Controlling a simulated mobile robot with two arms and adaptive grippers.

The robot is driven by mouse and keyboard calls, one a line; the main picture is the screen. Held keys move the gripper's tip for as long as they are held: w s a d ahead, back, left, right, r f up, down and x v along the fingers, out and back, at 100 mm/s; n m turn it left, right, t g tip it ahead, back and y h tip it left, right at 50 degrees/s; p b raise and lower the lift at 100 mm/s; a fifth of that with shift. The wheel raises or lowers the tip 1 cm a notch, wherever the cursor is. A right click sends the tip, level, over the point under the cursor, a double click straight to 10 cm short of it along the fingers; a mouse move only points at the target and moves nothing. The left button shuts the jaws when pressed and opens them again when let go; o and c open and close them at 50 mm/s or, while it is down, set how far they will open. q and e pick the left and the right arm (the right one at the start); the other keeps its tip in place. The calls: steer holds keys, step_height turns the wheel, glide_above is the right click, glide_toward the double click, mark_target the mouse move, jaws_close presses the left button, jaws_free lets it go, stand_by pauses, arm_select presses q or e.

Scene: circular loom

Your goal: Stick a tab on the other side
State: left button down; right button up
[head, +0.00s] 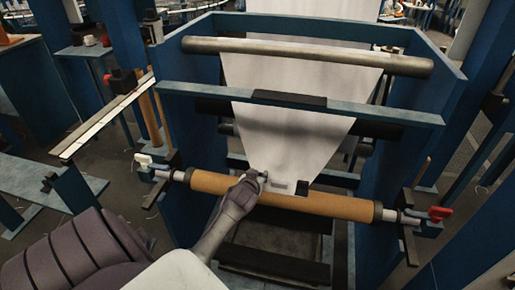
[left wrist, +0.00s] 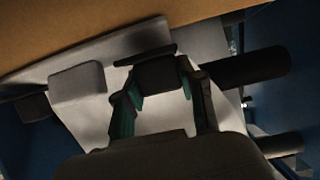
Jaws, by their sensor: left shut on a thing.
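A white sheet (head: 296,137) hangs down from the upper rollers and narrows to its lower end at the brown cardboard roll (head: 335,205). A black tab (head: 302,188) sits at the right corner of the sheet's lower end. A pale grey tab (head: 278,187) lies left of it; it also shows in the left wrist view (left wrist: 78,84). My left gripper (head: 257,178) is at the left part of the sheet's lower end, beside the roll. In the left wrist view its fingers (left wrist: 158,88) are shut on a dark tab (left wrist: 158,74). Whether that tab touches the sheet is unclear.
A metal roller (head: 300,53) and a blue crossbar (head: 190,95) span the frame above. A blue side panel (head: 445,100) bounds the right. A white clamp (head: 145,160) and a red handle (head: 438,213) sit beyond the roll's ends.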

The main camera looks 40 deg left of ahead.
arm_select(q)
steer(key=shift+f, duration=0.15)
steer(key=c, duration=0.6)
jaws_free()
steer(key=shift+s, duration=0.1)
steer(key=v, duration=1.2)
